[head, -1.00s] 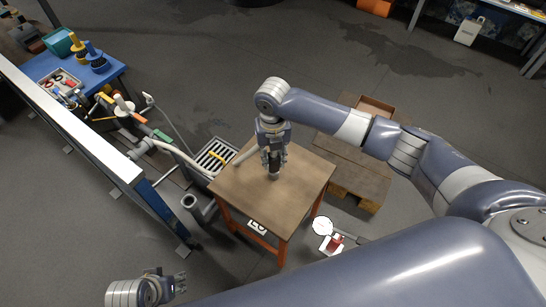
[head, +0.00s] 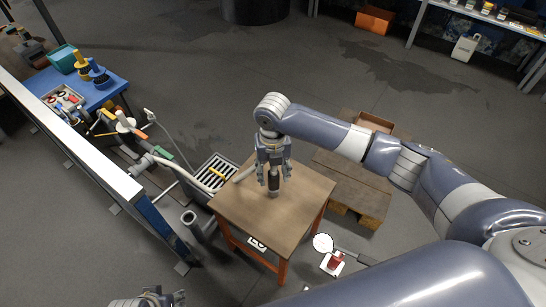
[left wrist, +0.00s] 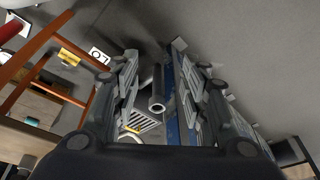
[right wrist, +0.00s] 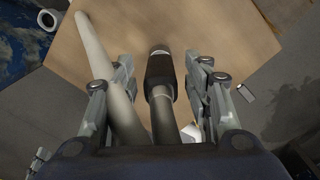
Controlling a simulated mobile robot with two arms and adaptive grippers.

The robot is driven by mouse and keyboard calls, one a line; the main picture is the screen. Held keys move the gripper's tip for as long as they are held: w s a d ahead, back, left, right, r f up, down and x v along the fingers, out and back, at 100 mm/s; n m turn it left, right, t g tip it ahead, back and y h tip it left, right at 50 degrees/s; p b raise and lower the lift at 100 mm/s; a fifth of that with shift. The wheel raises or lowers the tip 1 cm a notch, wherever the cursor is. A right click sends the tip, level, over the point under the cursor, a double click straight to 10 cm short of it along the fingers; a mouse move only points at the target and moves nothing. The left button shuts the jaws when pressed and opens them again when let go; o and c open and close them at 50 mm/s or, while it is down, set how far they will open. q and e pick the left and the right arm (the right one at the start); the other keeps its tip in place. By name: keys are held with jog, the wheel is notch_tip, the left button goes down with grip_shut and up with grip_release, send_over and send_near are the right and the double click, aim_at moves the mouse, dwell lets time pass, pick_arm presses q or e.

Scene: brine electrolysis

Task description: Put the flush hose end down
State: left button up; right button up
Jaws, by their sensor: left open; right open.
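The flush hose end (head: 274,185) is a dark, sleeved nozzle at the table top (head: 300,205). My right gripper (head: 273,178) is above the table with its fingers spread on both sides of the nozzle. In the right wrist view the dark nozzle (right wrist: 160,78) lies between the open fingers (right wrist: 155,88), with visible gaps on both sides. The pale grey hose (right wrist: 100,55) runs beside it at left; it also shows at the table's left edge (head: 244,173). My left gripper (head: 162,298) is at the bottom edge; the left wrist view shows it open and empty.
An open grey pipe (head: 190,218) stands left of the table; its mouth (left wrist: 157,103) shows in the left wrist view. A floor grate (head: 215,172) lies behind it. A wooden pallet (head: 350,185) is right of the table. A blue bench (head: 110,92) stands far left.

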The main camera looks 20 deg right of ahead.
pick_arm(q)
notch_tip(320, 180, down, 9)
jog(key=s+p, duration=0.1)
jog(key=p, duration=0.1)
jog(key=shift+s+r+g, duration=0.2)
jog(key=shift+s+g, duration=0.1)
jog(key=shift+s, duration=0.05)
pick_arm(e)
notch_tip(320, 180, up, 11)
